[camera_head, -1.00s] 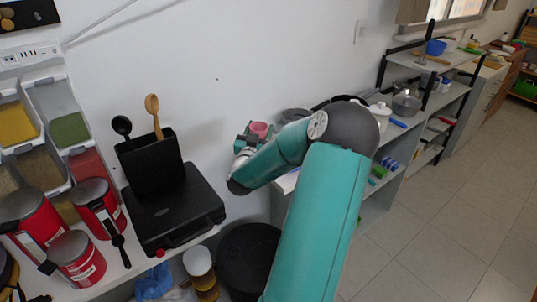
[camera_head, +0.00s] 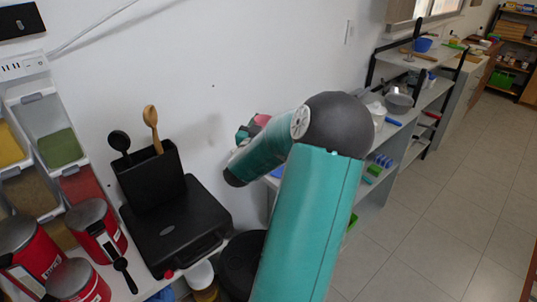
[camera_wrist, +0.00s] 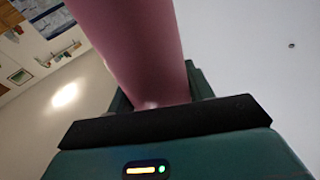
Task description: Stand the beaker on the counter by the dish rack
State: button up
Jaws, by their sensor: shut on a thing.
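A pink beaker (camera_wrist: 130,45) fills the upper middle of the wrist view and runs out of the top of the picture. My gripper (camera_wrist: 160,103) is shut on it, with the dark jaw across the front of its lower part. In the head view, a small bit of the pink beaker (camera_head: 262,119) shows above my gripper (camera_head: 246,131), close to the white wall. My teal arm hides most of both there. I cannot make out a dish rack for certain. The grey counter (camera_head: 405,120) with shelves runs along the wall to the right of my arm.
A metal pot (camera_head: 398,103) and a blue bowl (camera_head: 422,45) stand on the far shelving. A black case (camera_head: 175,225) with a utensil holder (camera_head: 150,180) and red canisters (camera_head: 95,225) stand at the left. The tiled floor (camera_head: 440,220) at the right is clear.

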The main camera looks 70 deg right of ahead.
jog(key=w+d+f, duration=0.7)
jog(key=d+f, duration=0.5)
jog(key=f, duration=0.1)
dwell(0.4)
jog(key=o, duration=1.5)
jog(key=shift+f, duration=0.1)
